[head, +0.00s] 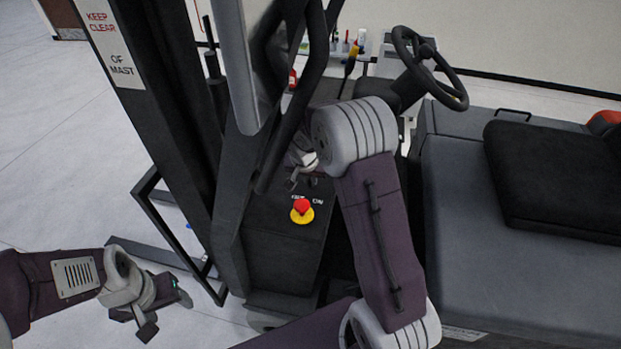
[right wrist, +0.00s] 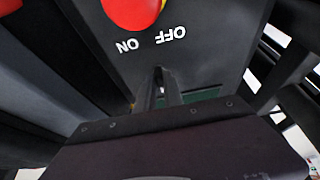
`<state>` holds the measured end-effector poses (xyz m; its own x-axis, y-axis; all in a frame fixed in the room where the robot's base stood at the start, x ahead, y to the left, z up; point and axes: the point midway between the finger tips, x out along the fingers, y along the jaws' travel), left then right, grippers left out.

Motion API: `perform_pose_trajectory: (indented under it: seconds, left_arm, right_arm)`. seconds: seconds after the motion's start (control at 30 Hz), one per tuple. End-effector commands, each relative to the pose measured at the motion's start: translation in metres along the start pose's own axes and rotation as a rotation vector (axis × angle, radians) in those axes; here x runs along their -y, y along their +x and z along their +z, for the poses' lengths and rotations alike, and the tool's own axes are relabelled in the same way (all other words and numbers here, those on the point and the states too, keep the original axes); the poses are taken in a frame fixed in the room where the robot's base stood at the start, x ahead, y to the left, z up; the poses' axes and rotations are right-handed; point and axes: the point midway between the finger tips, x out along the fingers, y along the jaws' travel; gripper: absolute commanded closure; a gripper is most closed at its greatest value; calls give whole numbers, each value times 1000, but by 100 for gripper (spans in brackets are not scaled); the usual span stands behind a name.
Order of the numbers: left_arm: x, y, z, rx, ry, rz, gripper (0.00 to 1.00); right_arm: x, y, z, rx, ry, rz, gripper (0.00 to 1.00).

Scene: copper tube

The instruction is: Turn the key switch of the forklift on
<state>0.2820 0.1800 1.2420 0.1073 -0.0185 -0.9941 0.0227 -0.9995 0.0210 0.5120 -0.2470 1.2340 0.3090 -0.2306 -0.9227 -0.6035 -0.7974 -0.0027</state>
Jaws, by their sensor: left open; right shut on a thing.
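The key switch sits on the forklift's dark panel (head: 280,245), by the white OFF and ON labels (right wrist: 150,40). In the right wrist view my right gripper (right wrist: 166,88) points at the panel just beside these labels, its narrow fingers close together. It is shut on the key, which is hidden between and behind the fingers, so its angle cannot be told. In the head view my right gripper (head: 303,182) is partly covered by my own arm. My left gripper (head: 166,308) is open and empty, low at the left, away from the forklift panel.
A red stop button (head: 302,207) on a yellow base is close to my right gripper; it also shows in the right wrist view (right wrist: 132,10). The mast stands left, the steering wheel (head: 462,95) and seat (head: 555,175) right. Free floor lies at far left.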

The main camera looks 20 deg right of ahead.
Motion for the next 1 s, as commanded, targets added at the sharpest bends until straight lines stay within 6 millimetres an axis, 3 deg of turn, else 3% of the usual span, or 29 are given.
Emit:
perform_pose_trajectory:
  seconds: [0.27, 0.6, 1.0]
  left_arm:
    - [0, 24, 2, 0, 0, 0, 38]
    - [1, 63, 6, 0, 0, 0, 38]
    - [1, 66, 7, 0, 0, 0, 38]
  right_arm:
    - [0, 6, 1, -4, 82, 34, 100]
    - [2, 6, 0, -4, 349, 144, 100]
    - [3, 2, -3, -3, 687, 288, 100]
